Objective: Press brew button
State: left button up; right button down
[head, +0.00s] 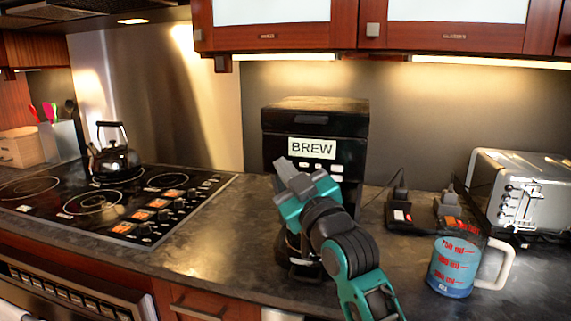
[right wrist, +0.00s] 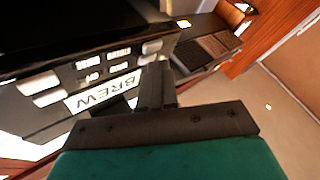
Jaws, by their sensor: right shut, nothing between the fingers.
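The black coffee machine (head: 315,120) stands on the counter in the middle of the head view, with a white BREW label (head: 312,148) on its front. A row of small white buttons (head: 322,168) sits below the label, partly hidden by my right gripper (head: 285,167). The gripper is shut and empty, in front of the left end of the button row. In the right wrist view the shut fingers (right wrist: 158,72) reach toward the panel near a white button (right wrist: 150,47), beside the upside-down BREW label (right wrist: 97,92). I cannot tell whether they touch. My left gripper is out of view.
A stove (head: 135,195) with a black kettle (head: 115,158) is at the left. Wooden cabinets (head: 290,28) hang above. The counter left of the machine is clear.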

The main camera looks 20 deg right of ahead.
jog(key=shift+a, duration=0.1)
jog(key=shift+s+a+p, duration=0.35)
jog(key=shift+s+p, duration=0.05)
jog(key=shift+s, duration=0.25)
jog(key=s+a, duration=0.1)
jog(key=s, duration=0.1)
jog(key=s+a+p, duration=0.1)
jog(key=s, duration=0.1)
jog(key=shift+a, duration=0.4)
dwell(0.5)
